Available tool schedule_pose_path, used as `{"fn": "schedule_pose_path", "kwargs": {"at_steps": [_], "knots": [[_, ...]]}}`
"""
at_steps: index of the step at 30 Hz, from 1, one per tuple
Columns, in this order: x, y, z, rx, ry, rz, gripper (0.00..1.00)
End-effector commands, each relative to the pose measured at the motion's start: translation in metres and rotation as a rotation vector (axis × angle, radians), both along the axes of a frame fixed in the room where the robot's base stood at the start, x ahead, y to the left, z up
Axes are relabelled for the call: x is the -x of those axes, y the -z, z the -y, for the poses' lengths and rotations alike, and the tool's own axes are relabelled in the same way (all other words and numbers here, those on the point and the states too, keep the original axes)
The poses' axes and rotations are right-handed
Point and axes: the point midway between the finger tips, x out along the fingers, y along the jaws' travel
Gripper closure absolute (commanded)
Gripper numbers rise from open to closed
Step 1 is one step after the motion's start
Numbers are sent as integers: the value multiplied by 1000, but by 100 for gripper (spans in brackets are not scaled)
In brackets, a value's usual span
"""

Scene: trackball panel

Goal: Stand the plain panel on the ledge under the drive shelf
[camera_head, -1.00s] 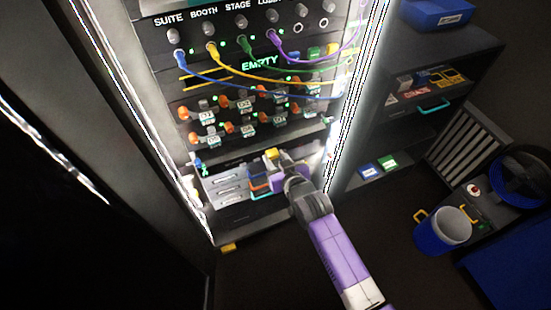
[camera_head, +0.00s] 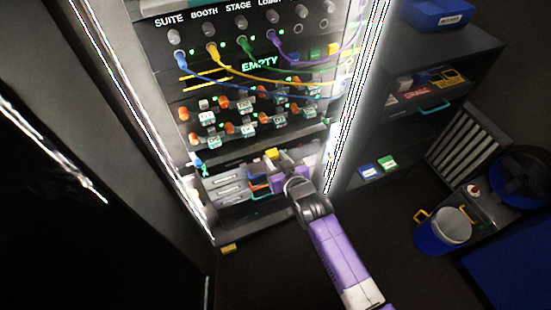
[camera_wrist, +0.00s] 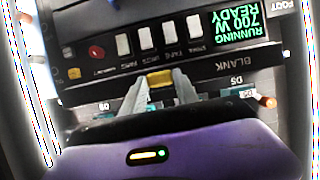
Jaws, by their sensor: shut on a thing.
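The plain panel (camera_wrist: 235,72), a dark strip marked BLANK, runs across the wrist view, its lettering upside down. My gripper (camera_wrist: 160,80) is shut on the yellow tab at its middle. In the head view my gripper (camera_head: 280,160) is low in the rack, with the yellow tab (camera_head: 271,154) at its tips; the panel's outline is hard to make out there. The drive shelf, with grey drives (camera_head: 226,188), is just below and left of my gripper. The ledge (camera_head: 255,226) shows as a dark strip at the rack's bottom. My gripper and arm hide part of this area.
Orange-knobbed modules (camera_head: 240,127) and hanging patch cables (camera_head: 240,80) are above my gripper. Bright rack posts (camera_head: 345,120) close in the sides. A switch panel with a green display (camera_wrist: 240,30) is beyond the held panel. A side shelf (camera_head: 440,60) stands right.

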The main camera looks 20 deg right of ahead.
Motion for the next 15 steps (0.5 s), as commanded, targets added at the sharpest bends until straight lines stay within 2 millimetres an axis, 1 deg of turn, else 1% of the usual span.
{"fn": "schedule_pose_path", "kwargs": {"at_steps": [15], "knots": [[-9, -1, 0, 0, 0, 3, 100]]}}
